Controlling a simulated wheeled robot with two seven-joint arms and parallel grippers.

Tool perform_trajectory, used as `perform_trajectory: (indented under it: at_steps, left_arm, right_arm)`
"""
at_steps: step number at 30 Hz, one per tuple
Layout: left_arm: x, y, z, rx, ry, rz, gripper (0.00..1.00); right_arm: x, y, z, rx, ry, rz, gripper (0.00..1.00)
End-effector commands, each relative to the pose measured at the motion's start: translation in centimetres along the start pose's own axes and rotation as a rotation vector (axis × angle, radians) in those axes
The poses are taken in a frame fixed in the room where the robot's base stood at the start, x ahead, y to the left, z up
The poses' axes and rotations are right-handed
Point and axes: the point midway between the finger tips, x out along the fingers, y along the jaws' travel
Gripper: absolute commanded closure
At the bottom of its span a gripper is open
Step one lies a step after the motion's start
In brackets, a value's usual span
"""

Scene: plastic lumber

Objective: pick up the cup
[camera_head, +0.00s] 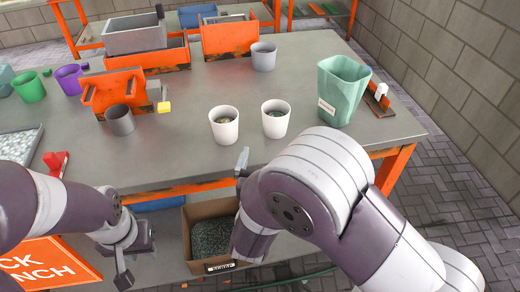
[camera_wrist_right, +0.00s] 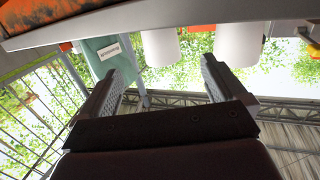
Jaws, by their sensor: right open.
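Two white cups stand upright on the grey table: a left one (camera_head: 224,127) and a right one (camera_head: 275,122), each with something small and dark inside. A dark grey cup (camera_head: 120,121), a lighter grey cup (camera_head: 263,57), a green cup (camera_head: 29,88) and a purple cup (camera_head: 70,80) also stand there. My right gripper (camera_wrist_right: 165,82) is open and empty, its fingers apart from two white cups (camera_wrist_right: 161,45) in the upside-down wrist view. In the head view it is mostly hidden behind my arm, at the table's front edge. My left gripper (camera_head: 136,258) hangs low in front of the table; its jaw opening is unclear.
A tall green container (camera_head: 341,92) stands right of the white cups. A cardboard box (camera_head: 197,212) of dark granules sits below the front edge. The tabletop before the white cups is clear.

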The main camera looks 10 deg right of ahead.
Motion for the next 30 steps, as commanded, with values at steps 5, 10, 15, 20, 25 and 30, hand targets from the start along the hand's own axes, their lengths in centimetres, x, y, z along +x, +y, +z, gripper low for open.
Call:
perform_trajectory:
  at_steps: [5,10,15,20,25,30]
  left_arm:
    - [0.1,0.0,0.0,0.0,0.001,0.0,0.66]
    - [0.2,0.0,0.0,0.0,0.001,0.0,0.66]
    - [0.7,0.0,0.1,0.0,0.0,0.0,0.66]
    - [0.8,0.0,0.1,0.0,0.0,0.0,0.66]
    - [0.8,0.0,0.1,0.0,0.0,0.0,0.66]
    - [0.8,0.0,0.1,0.0,0.0,0.0,0.66]
  right_arm:
    - [4.0,0.3,-0.3,0.002,0.007,0.011,0.02]
    - [6.7,0.2,-0.3,0.0,0.006,0.006,0.02]
    - [9.3,0.2,0.4,0.001,0.006,0.007,0.02]
    - [11.8,0.2,0.5,0.001,0.005,0.005,0.02]
    - [12.2,0.1,0.4,0.0,0.005,0.002,0.02]
    - [12.1,0.1,0.4,0.0,0.005,0.002,0.32]
